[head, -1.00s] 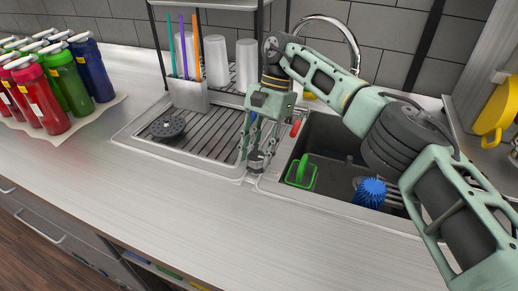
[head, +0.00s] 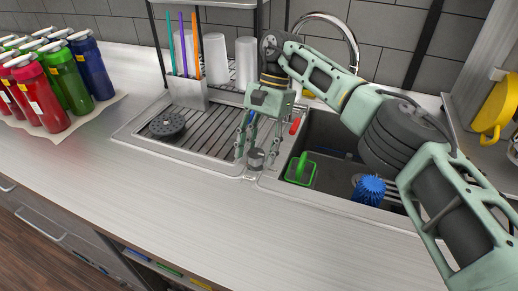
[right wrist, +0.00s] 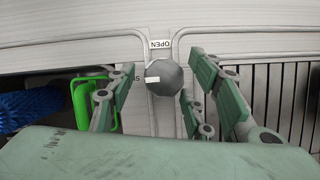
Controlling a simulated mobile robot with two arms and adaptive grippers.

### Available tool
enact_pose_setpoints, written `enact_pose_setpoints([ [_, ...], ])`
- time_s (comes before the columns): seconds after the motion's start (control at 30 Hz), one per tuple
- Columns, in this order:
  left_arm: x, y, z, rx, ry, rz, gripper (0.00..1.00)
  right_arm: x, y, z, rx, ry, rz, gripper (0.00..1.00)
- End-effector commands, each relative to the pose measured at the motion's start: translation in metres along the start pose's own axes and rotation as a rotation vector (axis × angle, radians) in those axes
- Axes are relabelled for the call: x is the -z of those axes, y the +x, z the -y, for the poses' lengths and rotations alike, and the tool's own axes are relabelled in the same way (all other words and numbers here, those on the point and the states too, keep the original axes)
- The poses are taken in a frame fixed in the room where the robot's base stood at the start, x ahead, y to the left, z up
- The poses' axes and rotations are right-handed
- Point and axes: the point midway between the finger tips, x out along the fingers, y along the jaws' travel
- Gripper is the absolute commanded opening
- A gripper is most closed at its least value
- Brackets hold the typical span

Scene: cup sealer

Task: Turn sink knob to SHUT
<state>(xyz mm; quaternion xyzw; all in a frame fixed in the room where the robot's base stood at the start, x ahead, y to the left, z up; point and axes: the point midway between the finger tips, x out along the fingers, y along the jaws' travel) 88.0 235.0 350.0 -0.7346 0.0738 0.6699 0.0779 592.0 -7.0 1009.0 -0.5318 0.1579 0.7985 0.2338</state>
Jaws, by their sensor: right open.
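The sink knob (head: 256,157) is a grey round knob on the sink's front rim, between drainboard and basin. In the right wrist view the knob (right wrist: 165,78) has a white mark pointing left, towards a label partly hidden behind a finger, of which an S shows. A label reading OPEN (right wrist: 160,44) sits above the knob, upside down in this view. My right gripper (head: 258,152) points down over the knob, its fingers spread on both sides of it. In the wrist view the gripper (right wrist: 162,62) is open, with gaps between the fingers and the knob. My left gripper is out of view.
The basin (head: 330,140) holds a green-handled scrubber (head: 300,172) and a blue spiky brush (head: 369,190). A drainboard (head: 205,140) with a black round item (head: 167,125) lies left. Several bottles (head: 60,85) stand at far left. The front counter (head: 230,230) is clear.

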Motion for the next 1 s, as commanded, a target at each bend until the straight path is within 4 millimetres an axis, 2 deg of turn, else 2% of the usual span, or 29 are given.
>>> enact_pose_setpoints([
  [0.17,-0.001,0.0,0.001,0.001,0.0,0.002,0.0,-0.005,-0.015,0.001,0.005,0.0,-0.003,0.47],
  [0.43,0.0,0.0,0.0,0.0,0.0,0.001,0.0,-0.026,-0.062,0.0,0.003,0.0,-0.003,0.47],
  [0.6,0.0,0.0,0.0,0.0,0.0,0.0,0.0,-0.036,-0.084,0.0,0.0,0.001,-0.001,0.47],
  [0.73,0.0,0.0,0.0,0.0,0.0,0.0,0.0,-0.038,-0.091,-0.001,0.0,0.001,0.0,0.47],
  [1.0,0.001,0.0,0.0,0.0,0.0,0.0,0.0,-0.039,-0.092,-0.001,-0.001,0.0,0.001,0.47],
])
